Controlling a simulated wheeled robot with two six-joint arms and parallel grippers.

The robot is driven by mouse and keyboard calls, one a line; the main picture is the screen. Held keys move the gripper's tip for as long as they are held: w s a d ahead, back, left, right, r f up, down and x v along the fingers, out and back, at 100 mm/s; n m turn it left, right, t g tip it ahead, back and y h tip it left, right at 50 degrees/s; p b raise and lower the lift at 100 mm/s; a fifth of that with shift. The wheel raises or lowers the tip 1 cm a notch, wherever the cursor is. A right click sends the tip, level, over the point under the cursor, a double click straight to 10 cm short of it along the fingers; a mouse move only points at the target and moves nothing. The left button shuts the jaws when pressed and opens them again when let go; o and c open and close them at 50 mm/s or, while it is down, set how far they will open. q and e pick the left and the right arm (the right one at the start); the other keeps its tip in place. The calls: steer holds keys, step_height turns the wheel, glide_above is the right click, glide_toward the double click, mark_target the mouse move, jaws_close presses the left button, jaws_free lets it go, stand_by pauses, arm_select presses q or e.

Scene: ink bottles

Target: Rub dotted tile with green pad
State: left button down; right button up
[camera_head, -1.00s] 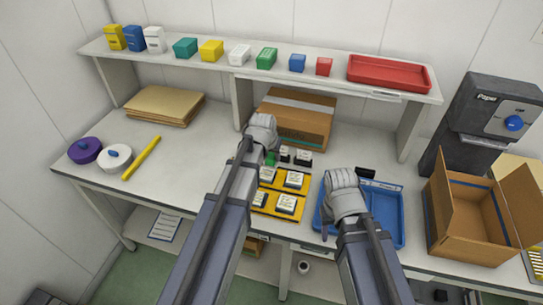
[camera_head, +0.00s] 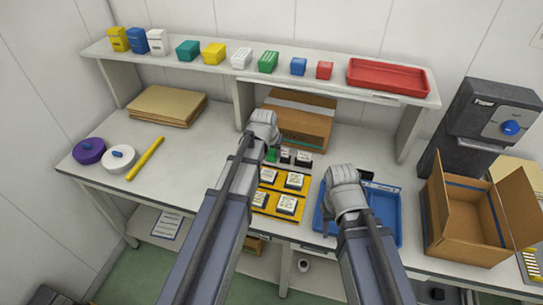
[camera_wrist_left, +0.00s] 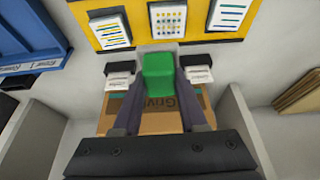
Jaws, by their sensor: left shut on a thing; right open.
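The dotted tile (camera_wrist_left: 168,18) is the middle of three printed tiles on a yellow board (camera_wrist_left: 222,42) in the left wrist view. It is white with coloured dots, between two striped tiles. My left gripper (camera_wrist_left: 157,88) is shut on the green pad (camera_wrist_left: 158,70), whose end points toward the dotted tile with a small gap in the picture. The head view also shows the green pad (camera_head: 271,155) at my left gripper (camera_head: 270,147), just behind the yellow board. My left arm covers part of the board there. My right gripper (camera_head: 330,212) is open over the blue tray (camera_head: 385,217).
Two black-and-white blocks, one (camera_wrist_left: 119,75) and another (camera_wrist_left: 197,68), flank the green pad closely. A closed cardboard box (camera_head: 305,123) stands behind. An open box (camera_head: 465,225) is at the right. The left table has a yellow stick (camera_head: 146,158) and free room.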

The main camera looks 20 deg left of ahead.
arm_select(q)
steer(key=shift+f, duration=0.1)
steer(key=shift+f+b, duration=0.35)
steer(key=shift+b, duration=0.1)
